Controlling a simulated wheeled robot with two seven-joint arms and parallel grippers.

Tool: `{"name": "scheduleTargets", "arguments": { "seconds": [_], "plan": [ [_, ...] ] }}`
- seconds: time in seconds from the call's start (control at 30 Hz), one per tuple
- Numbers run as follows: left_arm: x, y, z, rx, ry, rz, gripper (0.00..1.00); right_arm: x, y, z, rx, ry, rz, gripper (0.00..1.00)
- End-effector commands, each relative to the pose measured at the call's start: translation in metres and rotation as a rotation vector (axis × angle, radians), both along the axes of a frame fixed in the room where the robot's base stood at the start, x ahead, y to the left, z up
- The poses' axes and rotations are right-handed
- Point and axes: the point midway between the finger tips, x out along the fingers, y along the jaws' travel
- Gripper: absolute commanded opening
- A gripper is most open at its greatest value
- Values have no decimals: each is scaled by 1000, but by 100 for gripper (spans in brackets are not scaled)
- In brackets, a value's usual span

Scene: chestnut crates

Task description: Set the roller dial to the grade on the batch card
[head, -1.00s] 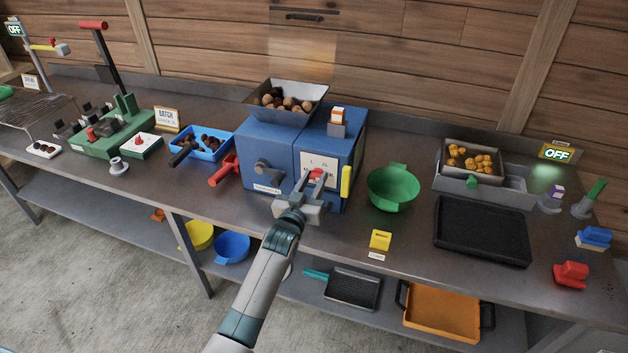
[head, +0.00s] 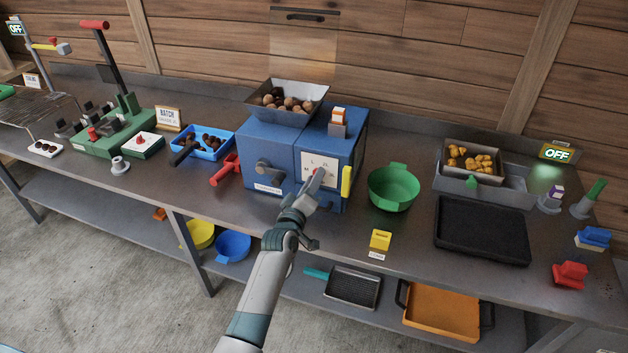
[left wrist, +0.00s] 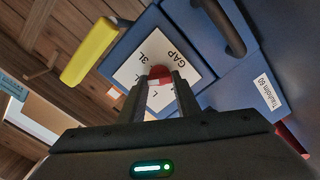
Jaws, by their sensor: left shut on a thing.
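The blue roller machine (head: 270,145) stands mid-bench. Its white dial plate (head: 310,162) faces front and shows in the left wrist view (left wrist: 130,75) with "GAP", "3L" and other marks. The red roller dial (left wrist: 160,72) sits on this plate. My left gripper (left wrist: 158,84) is shut on the dial, with a finger on each side; it also shows in the head view (head: 312,186), turned at a slant. The fingers hide part of the dial, and I cannot tell which mark it points to. The batch card (head: 169,118) stands at left; its grade is too small to read.
A yellow handle (head: 346,182) is close beside the dial plate on the right. A crank (head: 268,172) is on the machine's left front. A hopper (head: 288,98) of chestnuts tops the machine.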

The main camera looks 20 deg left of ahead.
Motion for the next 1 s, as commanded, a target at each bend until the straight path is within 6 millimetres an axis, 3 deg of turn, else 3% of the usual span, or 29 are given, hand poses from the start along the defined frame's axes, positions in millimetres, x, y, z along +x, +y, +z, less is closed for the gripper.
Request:
{"name": "scheduleTargets", "arguments": {
  "seconds": [0.23,0.7,0.73,0.77,0.8,1.0],
  "plan": [
    [0,0,-1,-88,4,0,7,0,0,0,0,0,0,31],
    [0,0,-1,-103,5,0,7,0,0,0,0,0,0,31],
    [0,0,-1,-103,5,0,37,0,0,0,0,0,0,31],
    [0,0,-1,-102,5,0,44,0,0,0,0,0,0,31],
    [0,0,-1,-102,5,0,48,0,0,0,0,0,0,31],
    [0,0,-1,-102,4,1,48,0,0,0,0,0,0,31]
  ]
}}
